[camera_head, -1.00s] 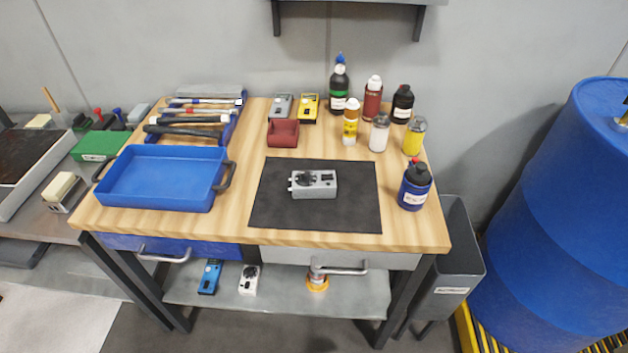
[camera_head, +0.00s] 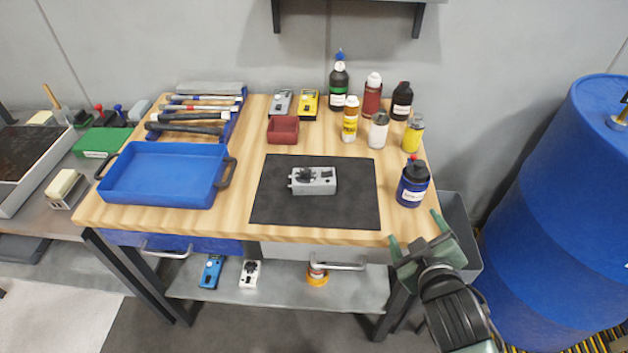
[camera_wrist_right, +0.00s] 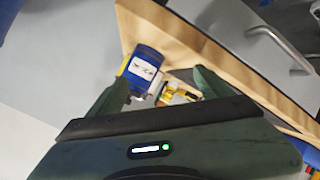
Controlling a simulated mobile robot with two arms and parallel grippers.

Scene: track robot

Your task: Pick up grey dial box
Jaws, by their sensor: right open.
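The grey dial box (camera_head: 313,181) lies on a black mat (camera_head: 270,205) in the middle of the wooden workbench, with a dark dial on its top. My right gripper (camera_head: 412,232) has come in at the lower right of the head view, by the bench's front right corner. It is open and empty, well to the right of and nearer than the box. In the right wrist view my green fingers (camera_wrist_right: 158,92) stand apart; the box is not seen there. My left gripper is not in view.
A blue bottle (camera_head: 412,183) stands close behind my right gripper; it also shows in the wrist view (camera_wrist_right: 143,68). Several bottles stand at the back right. A blue tray (camera_head: 165,205) is left of the mat. A blue barrel (camera_head: 560,200) stands right.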

